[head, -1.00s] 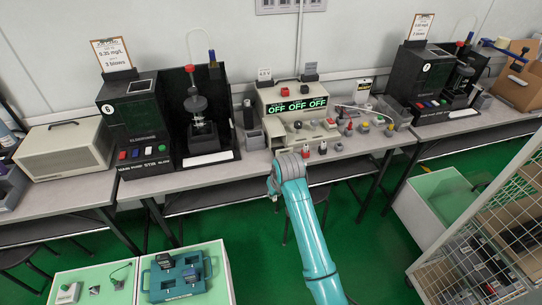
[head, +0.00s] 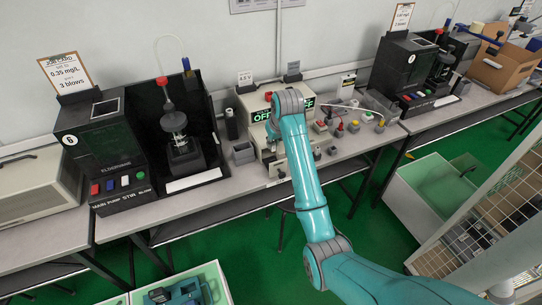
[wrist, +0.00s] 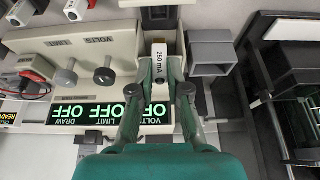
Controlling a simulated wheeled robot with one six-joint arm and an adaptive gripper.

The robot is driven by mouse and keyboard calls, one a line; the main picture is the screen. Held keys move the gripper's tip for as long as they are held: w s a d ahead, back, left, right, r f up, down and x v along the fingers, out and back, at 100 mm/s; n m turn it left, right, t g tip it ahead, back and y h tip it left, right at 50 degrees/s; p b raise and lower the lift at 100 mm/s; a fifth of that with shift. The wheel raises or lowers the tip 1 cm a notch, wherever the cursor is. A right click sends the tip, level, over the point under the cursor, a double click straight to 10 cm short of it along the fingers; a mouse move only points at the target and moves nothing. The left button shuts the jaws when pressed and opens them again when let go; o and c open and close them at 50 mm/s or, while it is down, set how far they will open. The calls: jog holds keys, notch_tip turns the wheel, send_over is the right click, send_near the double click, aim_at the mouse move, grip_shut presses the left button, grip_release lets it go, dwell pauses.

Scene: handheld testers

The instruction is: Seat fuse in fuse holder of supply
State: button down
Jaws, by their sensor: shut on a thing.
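The supply is a cream box with a green OFF display; it stands on the bench in the head view (head: 252,103), partly covered by my arm. In the wrist view its front panel (wrist: 55,48) appears upside down, with knobs and the display. My gripper (wrist: 159,72) is shut on the fuse (wrist: 158,57), a small piece with a white "250 mA" label, beside the display at the panel's end. A dark block (wrist: 160,16) lies just beyond the fuse; I cannot tell whether it is the fuse holder or whether they touch. The gripper is hidden in the head view.
A grey open bin (head: 243,152) stands beside the supply, close to my gripper in the wrist view (wrist: 211,52). A black tester (head: 105,150) stands left. Several small coloured parts (head: 354,126) lie on the bench to the right.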

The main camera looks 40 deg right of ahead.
aim_at(271, 160)
jog(key=shift+f, duration=3.2)
jog(key=shift+f, duration=0.1)
jog(key=c, duration=1.1)
grip_release()
jog(key=shift+c, duration=0.2)
jog(key=v, duration=1.2)
